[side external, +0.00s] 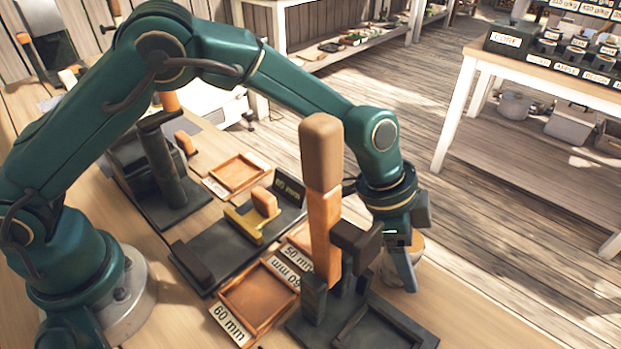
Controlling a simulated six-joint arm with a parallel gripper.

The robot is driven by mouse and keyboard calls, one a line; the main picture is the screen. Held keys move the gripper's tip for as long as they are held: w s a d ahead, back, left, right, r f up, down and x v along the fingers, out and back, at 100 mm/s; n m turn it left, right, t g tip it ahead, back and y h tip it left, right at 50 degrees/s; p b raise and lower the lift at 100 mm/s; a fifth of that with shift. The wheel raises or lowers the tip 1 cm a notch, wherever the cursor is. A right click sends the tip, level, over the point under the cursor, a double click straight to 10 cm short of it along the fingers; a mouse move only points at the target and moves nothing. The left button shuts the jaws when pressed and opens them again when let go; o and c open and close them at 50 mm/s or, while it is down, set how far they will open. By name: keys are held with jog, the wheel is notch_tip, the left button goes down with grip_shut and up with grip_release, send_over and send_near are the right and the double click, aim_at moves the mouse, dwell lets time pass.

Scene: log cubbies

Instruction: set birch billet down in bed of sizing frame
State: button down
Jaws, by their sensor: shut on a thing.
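My gripper (401,268) hangs at the right of the bench, below the teal wrist. It is shut on a pale round wooden piece, which looks like the birch billet (416,256); a blue-grey finger covers part of it. The billet is beside and behind the black fixture with the tall orange post, and I cannot tell whether it touches anything below. A long dark frame (205,258) with a yellow slide and a label plate lies on the bench at centre; it looks like the sizing frame. The billet is apart from it, to its right.
The tall orange post with a brown top (322,180) stands in a black fixture (378,328) between the gripper and the dark frame. Shallow wooden trays with size labels, including a 60 mm tray (262,312), lie nearby. Another black stand (162,165) is farther back.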

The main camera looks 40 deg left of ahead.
jog(key=shift+f, duration=0.15)
jog(key=shift+c, duration=0.7)
grip_release()
